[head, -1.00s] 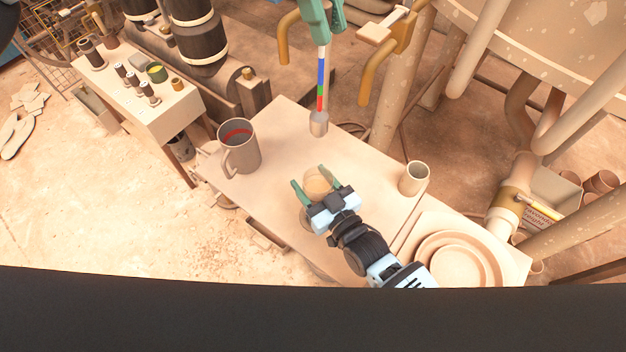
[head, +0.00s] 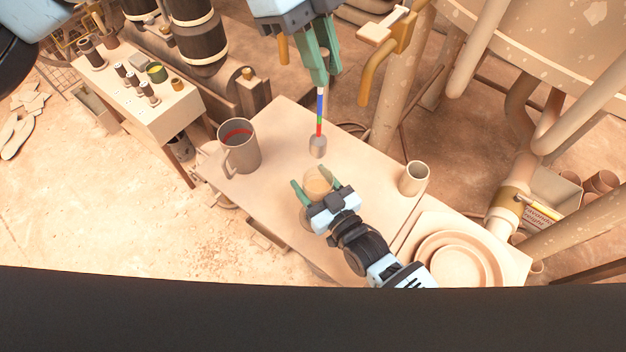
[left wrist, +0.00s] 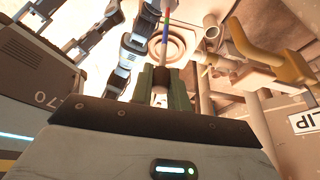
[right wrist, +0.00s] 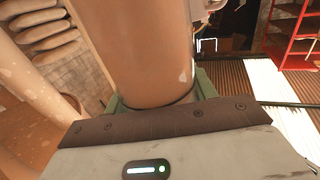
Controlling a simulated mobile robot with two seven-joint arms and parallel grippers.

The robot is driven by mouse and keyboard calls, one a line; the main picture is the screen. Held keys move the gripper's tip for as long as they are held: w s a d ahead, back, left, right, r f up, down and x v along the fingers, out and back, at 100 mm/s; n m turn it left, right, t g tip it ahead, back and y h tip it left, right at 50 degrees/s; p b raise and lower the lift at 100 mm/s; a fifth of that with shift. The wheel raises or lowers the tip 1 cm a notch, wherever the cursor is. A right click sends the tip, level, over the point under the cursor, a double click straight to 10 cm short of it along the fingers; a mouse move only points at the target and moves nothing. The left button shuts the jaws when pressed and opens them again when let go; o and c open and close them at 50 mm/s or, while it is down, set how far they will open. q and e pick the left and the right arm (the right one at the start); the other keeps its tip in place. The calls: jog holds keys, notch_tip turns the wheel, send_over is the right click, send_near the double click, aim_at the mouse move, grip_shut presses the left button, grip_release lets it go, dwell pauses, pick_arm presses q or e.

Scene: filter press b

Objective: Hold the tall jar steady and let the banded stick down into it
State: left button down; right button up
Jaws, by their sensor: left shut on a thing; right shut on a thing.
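The tall jar (head: 318,182) stands on the work table, see-through with a pale brown content. It fills much of the right wrist view (right wrist: 145,50). My right gripper (head: 308,177) is shut around the jar, one green finger on each side. My left gripper (head: 321,82) is above and is shut on the upper part of the banded stick (head: 320,105). The stick hangs nearly upright, with blue, white, red and green bands and a grey weight (head: 317,147) at its lower end. The weight appears just above the jar's mouth. The stick also shows in the left wrist view (left wrist: 165,40).
A grey mug (head: 240,155) with red inside stands left of the jar on the table (head: 275,135). A small beige cup (head: 413,179) stands to the right, near stacked round dishes (head: 455,262). Thick pipes (head: 395,100) rise behind the table.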

pick_arm(q)
jog(key=shift+f, duration=1.75)
jog(key=c, duration=1.3)
grip_release()
jog(key=shift+r, duration=0.1)
jog(key=v, duration=1.2)
pick_arm(e)
jog(key=o, duration=1.6)
